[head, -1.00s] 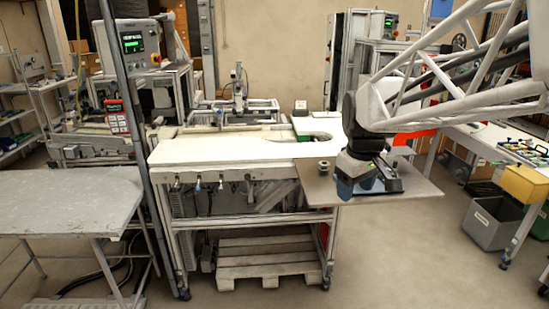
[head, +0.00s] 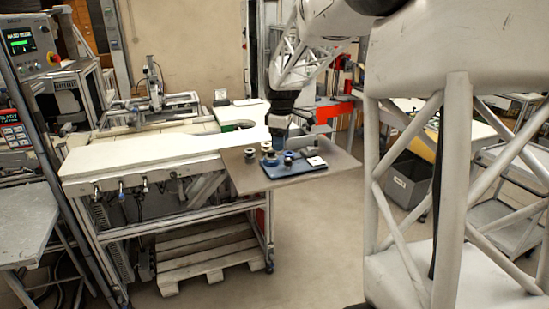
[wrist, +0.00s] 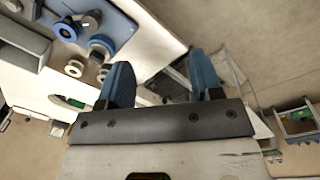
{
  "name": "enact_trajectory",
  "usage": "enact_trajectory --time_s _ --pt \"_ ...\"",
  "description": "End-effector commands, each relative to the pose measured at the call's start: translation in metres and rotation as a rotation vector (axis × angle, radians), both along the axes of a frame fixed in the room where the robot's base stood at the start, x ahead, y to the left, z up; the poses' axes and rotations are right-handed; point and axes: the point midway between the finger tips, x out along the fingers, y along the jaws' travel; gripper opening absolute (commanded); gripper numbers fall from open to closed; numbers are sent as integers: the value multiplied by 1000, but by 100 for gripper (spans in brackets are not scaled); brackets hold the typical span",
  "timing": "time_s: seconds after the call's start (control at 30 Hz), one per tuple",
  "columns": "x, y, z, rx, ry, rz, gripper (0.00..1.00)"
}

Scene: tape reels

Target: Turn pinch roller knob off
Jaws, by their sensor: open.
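A small tape device (head: 302,169) with a blue base lies on the brown board of the table. Knobs and reels show on it, including a blue-rimmed reel (head: 288,157). In the wrist view the device is at upper left, with a blue reel (wrist: 65,29), a dark knob (wrist: 91,20) and a blue-ringed roller (wrist: 102,43). I cannot tell which is the pinch roller knob or how it is set. My gripper (wrist: 160,64) is open and empty, its blue fingers apart. In the head view my gripper (head: 279,124) is behind and above the device.
Loose reels (head: 250,156) stand on the brown board (head: 260,184) left of the device. The white worktable (head: 130,155) extends left and is mostly clear. A wooden pallet (head: 205,255) lies beneath. A grey bin (head: 408,182) stands on the floor at right.

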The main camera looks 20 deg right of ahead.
Motion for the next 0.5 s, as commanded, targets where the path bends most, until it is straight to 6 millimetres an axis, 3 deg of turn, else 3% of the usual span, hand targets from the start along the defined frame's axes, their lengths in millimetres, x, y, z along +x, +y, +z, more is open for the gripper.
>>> enact_trajectory --time_s 0.2,0.5 --pt "46 -30 -24 1 23 105 59" --pt "96 -66 -56 4 47 238 59"
